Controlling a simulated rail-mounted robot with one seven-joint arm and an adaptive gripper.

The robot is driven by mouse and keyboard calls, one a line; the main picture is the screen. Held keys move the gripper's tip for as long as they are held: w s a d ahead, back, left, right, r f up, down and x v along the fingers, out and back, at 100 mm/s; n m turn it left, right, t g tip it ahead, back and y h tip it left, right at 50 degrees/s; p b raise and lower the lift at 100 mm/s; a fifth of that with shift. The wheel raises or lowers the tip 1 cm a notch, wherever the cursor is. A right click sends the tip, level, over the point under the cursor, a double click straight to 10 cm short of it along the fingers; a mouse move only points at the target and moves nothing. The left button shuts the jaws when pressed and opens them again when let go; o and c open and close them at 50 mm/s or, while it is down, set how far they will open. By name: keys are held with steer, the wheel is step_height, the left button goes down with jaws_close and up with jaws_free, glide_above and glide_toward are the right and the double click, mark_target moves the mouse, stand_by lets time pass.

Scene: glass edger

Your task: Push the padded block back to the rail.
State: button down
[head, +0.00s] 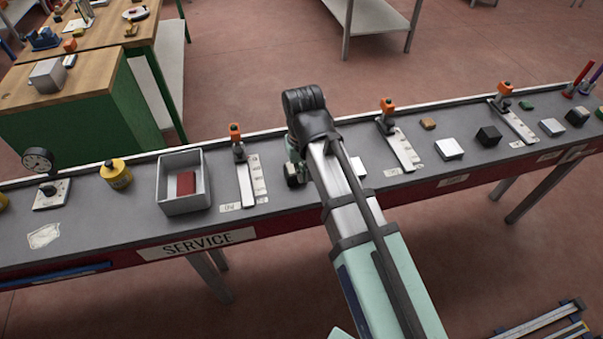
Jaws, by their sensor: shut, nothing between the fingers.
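My arm reaches across the long grey bench, its black wrist joint bent over near the back edge. My gripper (295,174) is low over the bench, left of my arm, small and dark; it looks shut and empty. I cannot tell whether it touches anything. A pale block (362,168) shows partly from behind my arm, on its right side. Black blocks (488,136) and white blocks (448,149) sit farther right. I cannot tell which block is the padded one. A raised pale rail (205,141) runs along the bench's back edge.
Orange-topped clamps with pale scale strips (251,181) stand left and right of my arm. A grey open box (185,204) holds a red block. A yellow cylinder (116,174) and a dial gauge (38,162) stand farther left. The bench's left front is mostly clear.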

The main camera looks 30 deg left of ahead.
mark_target(299, 190)
step_height(299, 190, down, 8)
steer(key=shift+f+p, duration=0.15)
steer(key=shift+p, duration=0.8)
steer(key=shift+w+a+f+p, duration=0.25)
steer(key=shift+w+a+p, duration=0.45)
steer(key=shift+w+a, duration=0.4)
steer(key=shift+w+a+f, duration=0.1)
steer(key=shift+w+a, duration=0.2)
steer(key=shift+a, duration=0.1)
steer(key=w+a, duration=0.5)
steer(key=a, duration=0.1)
steer(key=w+a+b, duration=0.1)
steer(key=w+a, duration=0.5)
steer(key=shift+a, duration=0.1)
